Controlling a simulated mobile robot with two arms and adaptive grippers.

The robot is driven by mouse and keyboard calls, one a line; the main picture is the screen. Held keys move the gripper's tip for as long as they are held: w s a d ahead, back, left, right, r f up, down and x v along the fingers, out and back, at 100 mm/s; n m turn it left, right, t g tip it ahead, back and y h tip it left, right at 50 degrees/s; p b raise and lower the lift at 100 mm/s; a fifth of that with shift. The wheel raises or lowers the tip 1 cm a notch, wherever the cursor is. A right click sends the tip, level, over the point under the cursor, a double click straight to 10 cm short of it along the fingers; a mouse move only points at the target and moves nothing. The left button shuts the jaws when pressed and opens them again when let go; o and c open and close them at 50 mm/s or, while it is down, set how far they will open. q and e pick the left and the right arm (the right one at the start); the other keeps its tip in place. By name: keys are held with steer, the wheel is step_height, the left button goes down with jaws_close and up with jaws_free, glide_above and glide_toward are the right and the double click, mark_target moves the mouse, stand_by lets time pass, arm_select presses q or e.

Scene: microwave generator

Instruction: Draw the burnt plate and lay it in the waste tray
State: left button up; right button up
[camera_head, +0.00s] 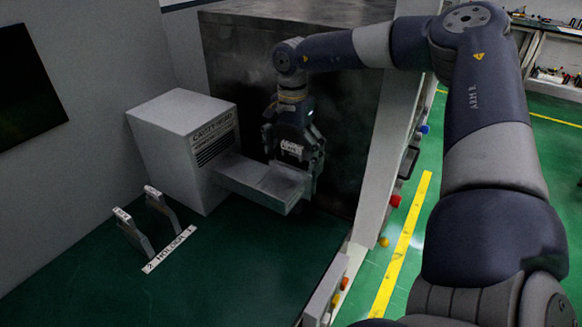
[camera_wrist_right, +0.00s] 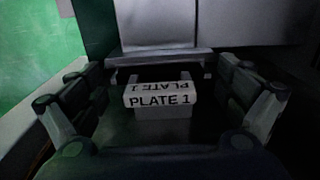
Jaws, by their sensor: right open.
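A tab labelled PLATE 1 (camera_wrist_right: 160,98) shows in the middle of the right wrist view, in front of a grey housing. In the head view a small pale label (camera_head: 291,148) shows at the grey block of the cavity head (camera_head: 262,180). My right gripper (camera_head: 296,160) is open there, pointing down; in the wrist view its fingers stand on both sides of the tab, apart from it. The plate's body is hidden, so I cannot tell whether it is burnt. No waste tray can be made out. My left gripper is not in view.
A white box marked CAVITY HEAD (camera_head: 170,140) stands at the back left. Two upright holder posts (camera_head: 148,220) stand by a printed strip (camera_head: 168,250) on the green bench top (camera_head: 225,270). A dark metal cabinet (camera_head: 345,110) rises behind the gripper. The bench front is clear.

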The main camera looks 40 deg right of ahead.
steer(key=shift+b, duration=0.3)
stand_by(0.4)
steer(key=c, duration=2)
steer(key=shift+r, duration=0.15)
steer(key=shift+r+p, duration=1.55)
steer(key=shift+r, duration=1.35)
